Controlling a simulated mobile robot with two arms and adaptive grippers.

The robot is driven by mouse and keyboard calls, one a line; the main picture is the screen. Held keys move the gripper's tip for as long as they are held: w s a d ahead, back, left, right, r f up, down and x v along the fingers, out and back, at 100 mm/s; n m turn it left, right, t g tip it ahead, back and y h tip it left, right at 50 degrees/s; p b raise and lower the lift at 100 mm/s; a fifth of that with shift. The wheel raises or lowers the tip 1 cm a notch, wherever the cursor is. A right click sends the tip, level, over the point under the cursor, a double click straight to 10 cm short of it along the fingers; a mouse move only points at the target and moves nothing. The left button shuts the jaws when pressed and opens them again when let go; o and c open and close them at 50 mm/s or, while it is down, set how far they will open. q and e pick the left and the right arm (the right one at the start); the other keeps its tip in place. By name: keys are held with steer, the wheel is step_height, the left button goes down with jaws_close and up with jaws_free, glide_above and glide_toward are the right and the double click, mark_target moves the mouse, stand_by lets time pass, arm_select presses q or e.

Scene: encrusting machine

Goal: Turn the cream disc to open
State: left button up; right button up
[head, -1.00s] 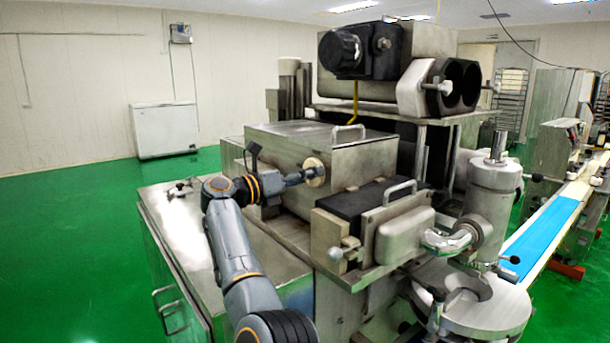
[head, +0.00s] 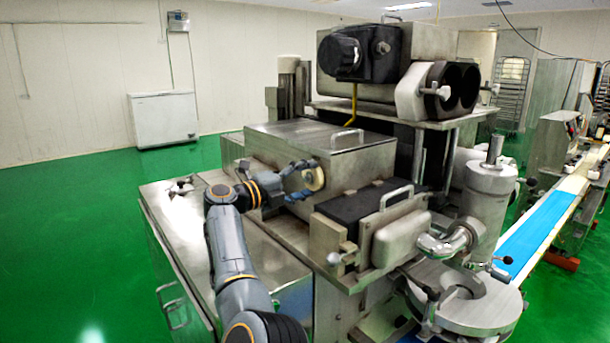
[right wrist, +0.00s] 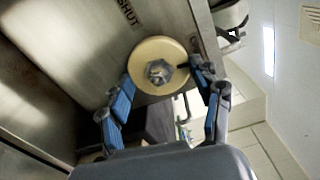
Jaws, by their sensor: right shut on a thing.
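The cream disc (head: 314,180) is on the end face of the steel box on the machine. In the right wrist view the cream disc (right wrist: 150,52) is round with a metal hex nut at its centre and a dark mark on its right side. The word SHUT is on the panel at its upper left; lettering on its right is mostly hidden. My right gripper (head: 303,181) is at the disc, its blue-padded fingers on either side of the rim. In the right wrist view my right gripper (right wrist: 162,76) is shut on the disc. My left gripper is out of view.
The steel box (head: 300,138) has a lid handle on top. A black block (head: 362,205) and a steel housing (head: 402,238) stand close on the right.

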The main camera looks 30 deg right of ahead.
steer(key=shift+r+n+p, duration=0.3)
steer(key=shift+n+p, duration=0.15)
steer(key=shift+n, duration=0.75)
steer(key=o, duration=1)
steer(key=shift+f, duration=0.1)
steer(key=shift+o, duration=0.8)
steer(key=shift+d+f, duration=0.1)
steer(key=a, duration=0.7)
steer(key=shift+s+a, duration=0.25)
steer(key=shift+f, duration=0.1)
